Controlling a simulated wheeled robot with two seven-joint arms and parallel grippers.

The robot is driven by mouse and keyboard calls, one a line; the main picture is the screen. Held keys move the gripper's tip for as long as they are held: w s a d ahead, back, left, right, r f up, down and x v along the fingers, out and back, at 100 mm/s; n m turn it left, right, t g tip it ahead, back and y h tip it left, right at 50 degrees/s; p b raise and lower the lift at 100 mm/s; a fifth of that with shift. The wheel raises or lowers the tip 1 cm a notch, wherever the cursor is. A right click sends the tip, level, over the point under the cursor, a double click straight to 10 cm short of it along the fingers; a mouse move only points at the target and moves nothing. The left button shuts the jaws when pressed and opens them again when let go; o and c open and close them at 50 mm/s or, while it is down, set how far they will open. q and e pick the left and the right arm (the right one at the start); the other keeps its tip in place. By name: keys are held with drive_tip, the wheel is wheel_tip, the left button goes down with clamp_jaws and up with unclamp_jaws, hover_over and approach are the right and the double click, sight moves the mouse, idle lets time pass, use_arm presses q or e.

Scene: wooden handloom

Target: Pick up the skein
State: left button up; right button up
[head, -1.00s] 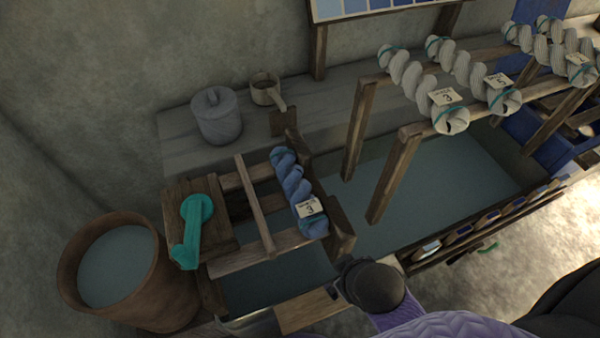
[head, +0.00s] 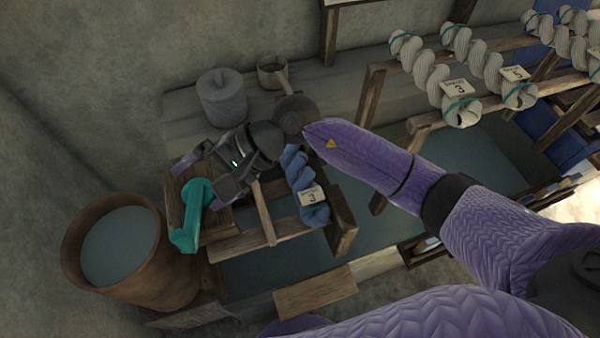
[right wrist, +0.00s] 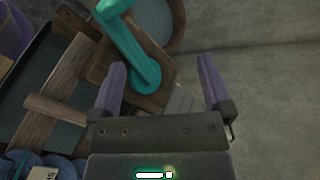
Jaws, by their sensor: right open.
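A twisted blue skein (head: 296,170) with a white tag marked 3 lies along the wooden frame (head: 285,229) over the vat. Its upper end is close to my right wrist. In the right wrist view part of the blue skein (right wrist: 62,163) shows at the lower left corner. My right gripper (head: 200,183) is open and empty, above the wooden block with the teal crank (head: 196,222), left of the skein. In the right wrist view the teal crank (right wrist: 143,72) lies beyond and between the open fingers (right wrist: 163,78). My left gripper is not in view.
Several white skeins (head: 462,98) with tags hang on a wooden rack at the right. A brown bucket (head: 150,262) of liquid stands at the lower left. A lidded grey pot (head: 221,98) and a small handled pot (head: 270,72) stand on the back ledge.

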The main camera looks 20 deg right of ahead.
sight(300, 170)
drive_tip(key=w+d+f+n+h, duration=0.1)
drive_tip(key=d+h, duration=0.1)
drive_tip(key=d+f+n+h, duration=0.1)
drive_tip(key=d+h, duration=0.1)
drive_tip(key=w+d+f+n+h, duration=0.1)
drive_tip(key=d+n, duration=0.1)
drive_tip(key=d, duration=0.1)
drive_tip(key=shift+w+f+h, duration=0.3)
drive_tip(key=shift+f+h, duration=0.05)
drive_tip(key=shift+h, duration=0.05)
drive_tip(key=d+h, duration=0.2)
drive_tip(key=d, duration=0.1)
drive_tip(key=w+d+n+h, duration=0.1)
drive_tip(key=d+h, duration=0.1)
drive_tip(key=d, duration=0.1)
drive_tip(key=w+d+n+h, duration=0.1)
drive_tip(key=d, duration=0.2)
drive_tip(key=shift+w+d+f+h, duration=0.15)
drive_tip(key=shift+f+h, duration=0.25)
wheel_tip(300, 170, down, 9)
drive_tip(key=b, duration=0.3)
drive_tip(key=shift+w+r, duration=0.15)
drive_tip(key=shift+f, duration=0.3)
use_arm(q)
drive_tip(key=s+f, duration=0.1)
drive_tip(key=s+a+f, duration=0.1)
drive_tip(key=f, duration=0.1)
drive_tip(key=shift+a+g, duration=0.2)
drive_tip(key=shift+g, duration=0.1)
